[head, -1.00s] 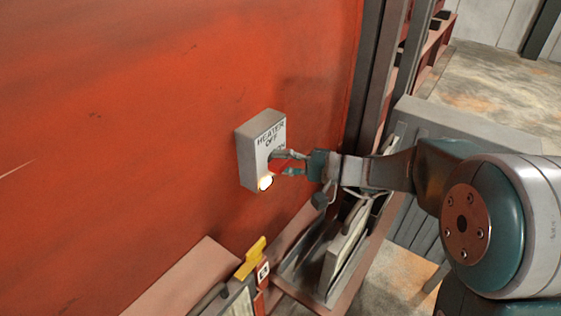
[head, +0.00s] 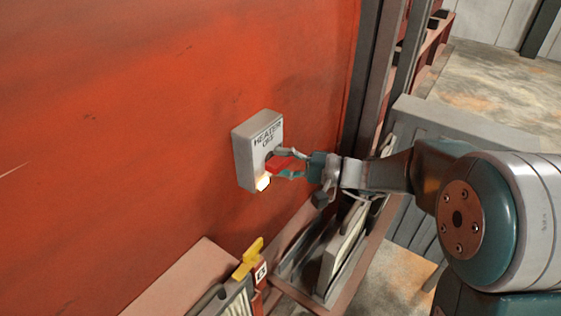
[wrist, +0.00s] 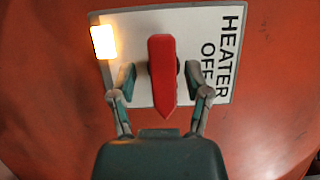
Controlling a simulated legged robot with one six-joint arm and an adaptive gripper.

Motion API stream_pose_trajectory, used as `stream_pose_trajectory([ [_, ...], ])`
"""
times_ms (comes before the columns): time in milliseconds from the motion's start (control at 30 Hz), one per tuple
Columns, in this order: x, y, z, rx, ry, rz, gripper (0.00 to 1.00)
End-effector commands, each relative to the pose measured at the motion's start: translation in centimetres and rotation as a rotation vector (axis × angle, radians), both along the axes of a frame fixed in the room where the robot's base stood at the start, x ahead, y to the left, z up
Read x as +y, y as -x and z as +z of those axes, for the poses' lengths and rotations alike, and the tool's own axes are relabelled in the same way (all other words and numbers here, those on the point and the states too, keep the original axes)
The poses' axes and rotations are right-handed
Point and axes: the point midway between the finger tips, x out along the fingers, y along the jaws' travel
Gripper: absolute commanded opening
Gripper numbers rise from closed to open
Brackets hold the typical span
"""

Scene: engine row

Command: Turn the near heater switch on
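The heater switch is a grey box (head: 243,158) on the red wall, with a white face lettered HEATER and OFF. Its red handle (head: 280,164) also shows in the wrist view (wrist: 162,75), with its pointed end toward my gripper's palm. A lit lamp (head: 263,182) glows at the box's lower edge; in the wrist view the lamp (wrist: 103,41) is at upper left. My gripper (head: 284,163) is open at the switch. In the wrist view its fingers (wrist: 160,78) stand on either side of the handle, with a gap on each side. Other lettering is hidden.
Below the switch, a yellow lever (head: 249,258) and a ledge (head: 190,275) stick out from the wall. A grey cabinet (head: 440,125) stands behind my arm. The red wall (head: 130,120) left of the switch is clear.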

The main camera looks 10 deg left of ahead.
Motion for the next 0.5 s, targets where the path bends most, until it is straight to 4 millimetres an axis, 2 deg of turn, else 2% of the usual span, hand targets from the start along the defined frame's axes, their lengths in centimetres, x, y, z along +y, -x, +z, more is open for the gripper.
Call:
stream_pose_trajectory([
  [167,0.1,0.0,0.1,-0.002,0.000,0.002,0.63],
  [267,-0.8,0.0,0.1,-0.003,0.000,0.002,0.63],
  [500,-5.6,-0.1,0.0,-0.002,-0.001,-0.003,0.63],
])
